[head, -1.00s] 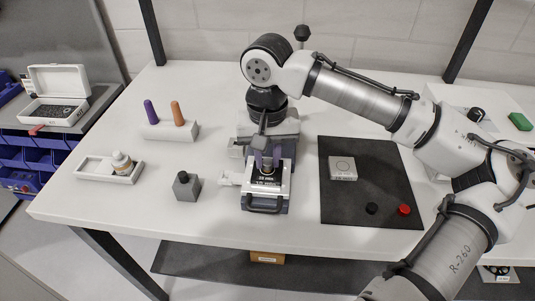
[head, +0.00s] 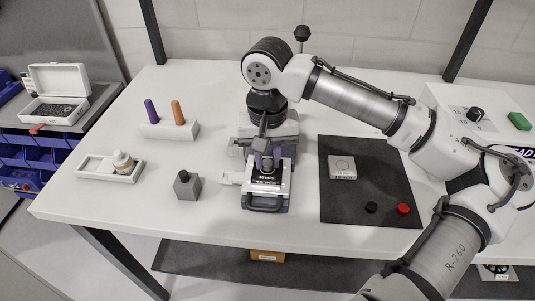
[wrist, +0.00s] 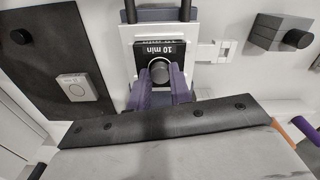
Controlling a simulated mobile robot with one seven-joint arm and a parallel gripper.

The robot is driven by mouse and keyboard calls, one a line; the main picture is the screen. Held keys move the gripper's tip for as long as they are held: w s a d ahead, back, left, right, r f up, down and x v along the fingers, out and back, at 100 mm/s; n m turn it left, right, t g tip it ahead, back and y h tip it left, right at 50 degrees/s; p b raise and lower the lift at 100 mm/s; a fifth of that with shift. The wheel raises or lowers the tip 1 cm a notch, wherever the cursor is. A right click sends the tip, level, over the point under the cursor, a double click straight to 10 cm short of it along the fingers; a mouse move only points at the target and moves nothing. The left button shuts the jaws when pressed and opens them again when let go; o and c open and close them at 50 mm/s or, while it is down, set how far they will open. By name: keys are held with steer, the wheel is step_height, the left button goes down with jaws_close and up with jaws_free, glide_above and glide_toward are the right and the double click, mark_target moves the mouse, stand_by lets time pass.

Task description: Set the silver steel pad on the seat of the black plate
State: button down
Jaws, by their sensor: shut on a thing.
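My gripper (wrist: 160,82) has purple fingers shut on the silver steel pad (wrist: 160,71), which shows as a small round piece between the fingertips in the wrist view. The black plate (wrist: 146,49), marked "10 min", lies directly beyond the pad there, in a pale metal fixture (wrist: 197,72). In the head view my gripper (head: 266,162) points down over the fixture (head: 279,196), behind the plate's label. The fingers and the pad hide the seat. I cannot tell whether the pad touches the plate.
A dark mat (head: 372,190) to the right bears a pale block (head: 342,167), a black knob (head: 371,207) and a red knob (head: 404,208). A grey block (head: 187,187) stands left of the fixture. Purple and orange pegs (head: 178,113) stand behind it. The front table edge is clear.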

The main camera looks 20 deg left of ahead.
steer(key=shift+f, duration=0.15)
steer(key=c, duration=1.2)
jaws_free()
step_height(320, 180, up, 14)
steer(key=shift+f+b, duration=0.1)
steer(key=shift+b, duration=0.45)
